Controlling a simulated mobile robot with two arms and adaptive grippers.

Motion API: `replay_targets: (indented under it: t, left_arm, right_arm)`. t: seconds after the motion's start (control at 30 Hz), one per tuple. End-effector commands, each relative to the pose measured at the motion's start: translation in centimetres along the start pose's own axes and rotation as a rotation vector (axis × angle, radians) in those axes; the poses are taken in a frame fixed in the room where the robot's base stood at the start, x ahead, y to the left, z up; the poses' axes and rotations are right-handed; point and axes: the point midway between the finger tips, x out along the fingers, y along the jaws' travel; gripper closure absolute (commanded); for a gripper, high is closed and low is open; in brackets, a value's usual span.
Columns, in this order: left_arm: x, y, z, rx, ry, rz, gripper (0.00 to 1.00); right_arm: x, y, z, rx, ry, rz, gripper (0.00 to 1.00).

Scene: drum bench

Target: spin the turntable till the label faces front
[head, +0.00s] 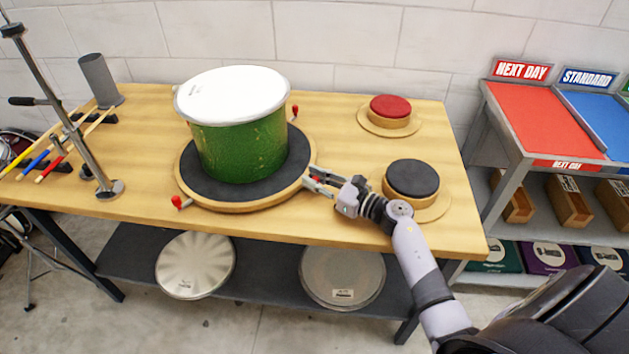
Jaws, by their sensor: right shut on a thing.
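A green drum (242,150) with a white top stands upright on the round turntable (205,187), which has a dark top and a wooden rim. No label shows on the side of the drum facing me. Red knobs stick out from the turntable rim, one at the front left (180,202) and one at the back right (295,110). My right gripper (318,181) is at the turntable's right edge, shut on a red knob that its fingers mostly hide. My left gripper is not in view.
A red-topped round pad (390,108) and a dark-topped one (412,178) stand on the bench's right side, the dark one close to my right wrist. A metal stand (85,130), sticks and a grey cup (100,80) are at the left. Shelves with a red top (540,120) stand right.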

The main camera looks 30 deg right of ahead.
Motion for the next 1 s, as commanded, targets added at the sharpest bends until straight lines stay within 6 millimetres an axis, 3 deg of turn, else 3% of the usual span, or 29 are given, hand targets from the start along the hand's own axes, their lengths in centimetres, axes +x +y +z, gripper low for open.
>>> replay_targets:
  t: [0.03,0.17,0.53,0.57,0.6,0.83,1.0]
  left_arm:
    - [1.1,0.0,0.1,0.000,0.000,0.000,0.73]
    - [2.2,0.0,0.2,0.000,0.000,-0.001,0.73]
    - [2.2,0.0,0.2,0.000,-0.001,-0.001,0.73]
    - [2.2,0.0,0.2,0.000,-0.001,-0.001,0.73]
    - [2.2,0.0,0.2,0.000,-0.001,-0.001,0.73]
    - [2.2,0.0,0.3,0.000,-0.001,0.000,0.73]
    - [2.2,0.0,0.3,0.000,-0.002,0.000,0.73]
  right_arm:
    - [0.0,-1.0,-0.4,-0.005,-0.002,-0.008,1.00]
    - [0.1,-2.3,-0.3,-0.003,-0.003,-0.009,1.00]
    - [0.1,-2.8,0.1,0.001,-0.003,-0.010,1.00]
    - [0.1,-2.7,0.1,0.001,-0.002,-0.010,0.82]
    - [0.1,-2.7,0.1,0.001,-0.003,-0.009,0.80]
    - [0.1,-2.6,0.1,0.000,-0.002,-0.007,0.65]
    - [0.1,-2.6,0.1,0.000,-0.002,-0.007,0.63]
